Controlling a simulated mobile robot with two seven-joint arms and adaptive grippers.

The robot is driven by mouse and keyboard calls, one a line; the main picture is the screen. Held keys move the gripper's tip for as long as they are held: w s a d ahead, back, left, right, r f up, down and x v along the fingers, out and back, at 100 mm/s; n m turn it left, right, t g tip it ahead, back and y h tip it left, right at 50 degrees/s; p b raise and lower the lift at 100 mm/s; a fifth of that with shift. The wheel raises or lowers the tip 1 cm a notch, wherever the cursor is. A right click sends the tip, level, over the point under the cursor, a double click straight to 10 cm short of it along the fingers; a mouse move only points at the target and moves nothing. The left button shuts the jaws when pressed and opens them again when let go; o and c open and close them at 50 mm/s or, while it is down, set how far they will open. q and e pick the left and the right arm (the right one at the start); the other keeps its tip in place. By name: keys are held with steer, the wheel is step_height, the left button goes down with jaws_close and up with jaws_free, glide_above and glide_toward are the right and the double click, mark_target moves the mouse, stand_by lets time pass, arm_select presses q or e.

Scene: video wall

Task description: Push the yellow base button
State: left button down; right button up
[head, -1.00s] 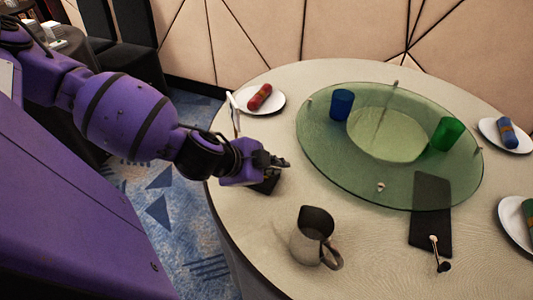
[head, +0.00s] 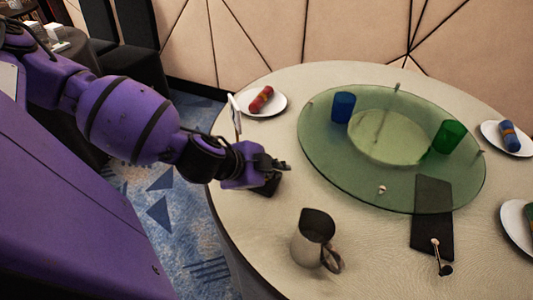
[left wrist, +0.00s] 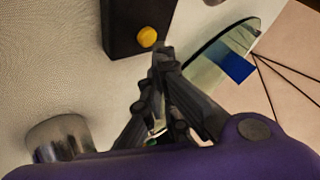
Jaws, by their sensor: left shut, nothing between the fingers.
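The yellow button (left wrist: 147,37) is round and sits on a dark base (left wrist: 122,18), at the top of the left wrist view. The base also shows in the head view as a small black block (head: 268,188) on the near left of the table; its button is hidden there by my gripper. My left gripper (head: 285,167) is just above this base in the head view, shut and empty. In the left wrist view its closed fingertips (left wrist: 163,50) appear just right of and below the button. I cannot tell whether they touch it. My right gripper is not in view.
A metal jug (head: 312,240) stands near the table's front. A green glass turntable (head: 318,158) carries a blue cup (head: 342,106) and a green cup (head: 446,136). A plate with a red roll (head: 262,99) lies behind my gripper. A dark board (head: 431,235) lies right.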

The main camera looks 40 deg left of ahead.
arm_select(q)
steer(key=shift+f, duration=0.15)
stand_by(0.4)
steer(key=shift+f, duration=0.25)
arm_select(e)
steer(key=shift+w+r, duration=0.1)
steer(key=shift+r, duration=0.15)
arm_select(q)
steer(key=shift+r+p, duration=0.4)
steer(key=shift+p, duration=0.55)
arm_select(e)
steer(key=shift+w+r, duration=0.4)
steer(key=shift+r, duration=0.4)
